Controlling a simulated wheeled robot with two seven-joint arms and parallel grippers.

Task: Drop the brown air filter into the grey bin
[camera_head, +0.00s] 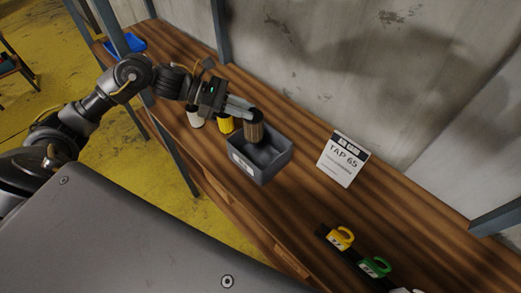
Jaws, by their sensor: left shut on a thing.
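The brown air filter (255,131), a ribbed cylinder with a dark top, is held upright by my left gripper (247,114). The filter is over the grey bin (272,171), and its lower end appears to be within the bin's opening; I cannot tell if it touches the bin. The bin is an open box with a white label on its front, standing on the wooden bench. My left gripper is shut on the filter's upper part, reaching in from the left. My right gripper is not in view.
A yellow item (227,125) and a white item (196,119) stand left of the bin. A white sign reading TAP 65 (343,161) stands to the right. Yellow (342,238) and green (376,267) handled items are at the lower right. A blue tray (130,46) is at the far left. A wall runs behind.

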